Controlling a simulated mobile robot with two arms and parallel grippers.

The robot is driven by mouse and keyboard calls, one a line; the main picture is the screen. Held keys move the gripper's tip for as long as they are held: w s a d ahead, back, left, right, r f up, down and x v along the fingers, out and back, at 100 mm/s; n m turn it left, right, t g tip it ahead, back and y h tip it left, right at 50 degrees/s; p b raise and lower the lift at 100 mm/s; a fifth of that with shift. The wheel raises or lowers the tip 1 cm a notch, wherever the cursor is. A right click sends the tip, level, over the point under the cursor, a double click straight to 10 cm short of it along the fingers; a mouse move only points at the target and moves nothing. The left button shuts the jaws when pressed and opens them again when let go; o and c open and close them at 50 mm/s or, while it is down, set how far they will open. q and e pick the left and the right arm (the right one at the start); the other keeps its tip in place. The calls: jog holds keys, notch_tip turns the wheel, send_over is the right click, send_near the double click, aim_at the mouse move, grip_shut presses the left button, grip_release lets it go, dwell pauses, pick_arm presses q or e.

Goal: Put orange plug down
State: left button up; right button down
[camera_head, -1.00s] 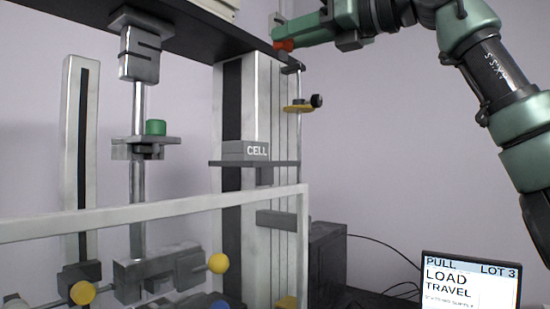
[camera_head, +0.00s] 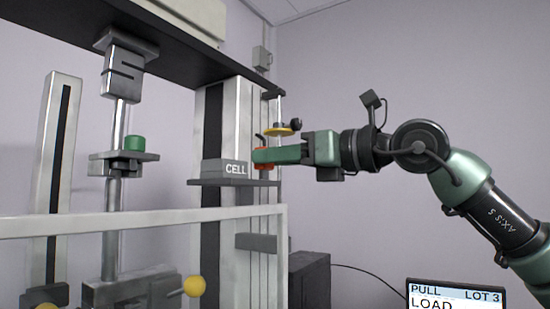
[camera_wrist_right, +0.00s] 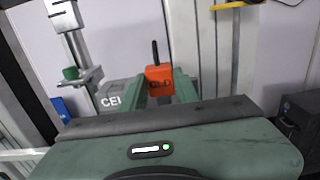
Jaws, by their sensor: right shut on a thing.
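My right gripper (camera_head: 268,157) is at the right side of the testing machine, beside the CELL block (camera_head: 224,168). It is shut on the orange plug (camera_head: 261,160), which shows mostly hidden behind the fingers in the head view. In the right wrist view the orange plug (camera_wrist_right: 159,79) sits between the green fingertips, with a dark pin standing up from it. The plug is close to the small dark shelf (camera_head: 234,183) that carries the CELL block; I cannot tell whether it touches. My left gripper is not in view.
A green cylinder (camera_head: 134,143) stands on a bracket at left. A white rail (camera_head: 150,220) crosses in front. A screen (camera_head: 455,294) stands at lower right.

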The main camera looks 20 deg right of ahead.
jog(key=shift+a+f, duration=0.1)
jog(key=shift+f, duration=0.1)
jog(key=c, duration=1.3)
grip_release()
jog(key=shift+c, duration=0.2)
jog(key=shift+s+d+r, duration=0.15)
jog(key=shift+d+r, duration=0.05)
jog(key=shift+r, duration=0.05)
jog(key=b+v, duration=0.3)
jog(key=v, duration=0.8)
jog(key=shift+s+d+b, duration=0.25)
jog(key=shift+s+b, duration=0.05)
